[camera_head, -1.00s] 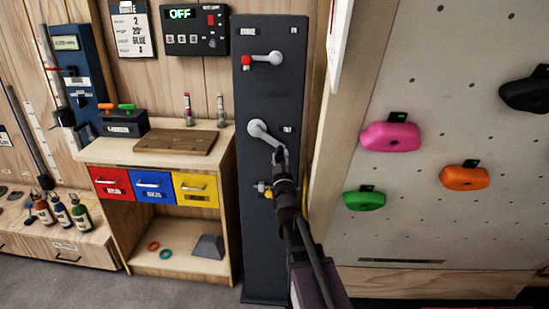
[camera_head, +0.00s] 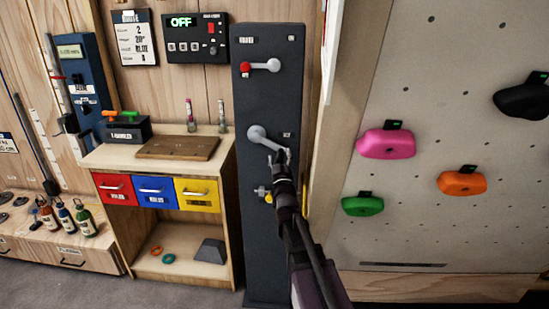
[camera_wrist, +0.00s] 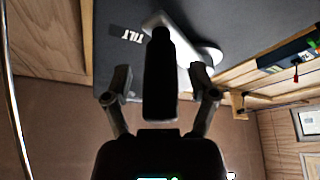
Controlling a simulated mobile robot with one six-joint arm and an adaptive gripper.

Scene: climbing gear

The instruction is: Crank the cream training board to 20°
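The cream training board (camera_head: 420,215) stands on the right in the head view, with pink, orange, green and black holds on it. The dark crank column (camera_head: 268,215) stands left of it. Its lower grey crank (camera_head: 262,136) points right and slightly down. In the wrist view a label reading TILT (camera_wrist: 127,33) sits beside this crank (camera_wrist: 200,55). My gripper (camera_head: 280,158) is at the crank's outer end. In the wrist view its fingers (camera_wrist: 162,85) stand on both sides of the dark crank handle (camera_wrist: 160,75), with visible gaps. Contact cannot be told.
An upper crank with a red knob (camera_head: 246,69) and a yellow-knobbed fitting (camera_head: 268,197) are on the same column. A control box (camera_head: 197,38) reads OFF. A card (camera_head: 134,38) shows 20°. A wooden cabinet (camera_head: 222,160) stands close on the left.

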